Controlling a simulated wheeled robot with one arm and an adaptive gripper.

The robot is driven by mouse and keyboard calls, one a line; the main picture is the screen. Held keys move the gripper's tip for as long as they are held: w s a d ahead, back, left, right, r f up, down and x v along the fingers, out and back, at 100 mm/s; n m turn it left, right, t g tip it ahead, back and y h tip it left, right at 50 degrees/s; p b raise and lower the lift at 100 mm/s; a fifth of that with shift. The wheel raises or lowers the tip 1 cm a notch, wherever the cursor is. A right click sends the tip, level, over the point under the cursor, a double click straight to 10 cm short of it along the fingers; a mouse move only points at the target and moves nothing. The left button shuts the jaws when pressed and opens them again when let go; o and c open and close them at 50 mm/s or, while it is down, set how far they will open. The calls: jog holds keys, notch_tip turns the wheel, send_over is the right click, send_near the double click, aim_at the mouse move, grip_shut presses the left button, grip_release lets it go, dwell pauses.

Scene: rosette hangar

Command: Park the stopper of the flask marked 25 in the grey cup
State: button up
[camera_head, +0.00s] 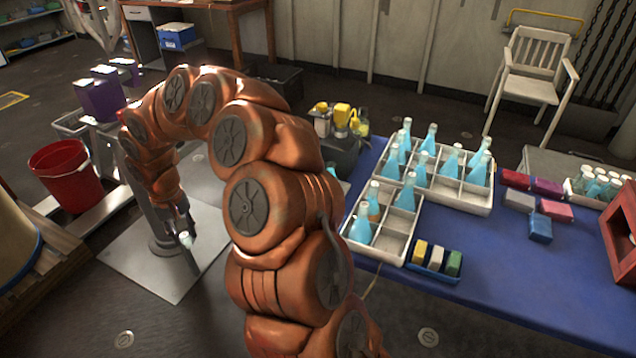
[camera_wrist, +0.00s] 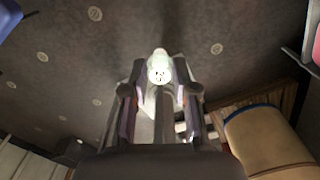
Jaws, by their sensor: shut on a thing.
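My gripper (camera_head: 182,228) hangs fingers down, left of the blue table. In the wrist view my gripper (camera_wrist: 161,82) is shut on a small pale greenish glassy piece (camera_wrist: 159,65) with a bright round end and dark specks. It looks like a stopper, but I cannot be sure. The piece also shows below the fingers in the head view (camera_head: 186,240). Several light-blue flasks (camera_head: 360,230) stand upright in white divided trays (camera_head: 397,222) on the table. Their marks are too small to read. I cannot make out the grey cup.
The blue table (camera_head: 480,270) also bears coloured blocks (camera_head: 437,258) and a red open box (camera_head: 622,235). A red bucket (camera_head: 68,175) and purple containers (camera_head: 97,100) are at the left. A grey post on a square plate (camera_head: 135,265) stands near my gripper.

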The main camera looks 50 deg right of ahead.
jog(key=s+d+r+m+b, duration=0.1)
jog(key=s+d+m+b, duration=0.2)
jog(key=d+m, duration=1.2)
jog(key=s+d+r+m+b, duration=0.1)
jog(key=s+d+m+b, duration=0.3)
jog(key=s+d+m, duration=0.6)
jog(key=d+m, duration=0.5)
jog(key=shift+s+d+m, duration=0.25)
jog(key=shift+s+m, duration=0.05)
jog(key=shift+m, duration=0.1)
jog(key=shift+f, duration=1.8)
jog(key=shift+f+b, duration=0.25)
jog(key=shift+b, duration=0.45)
jog(key=shift+f, duration=0.2)
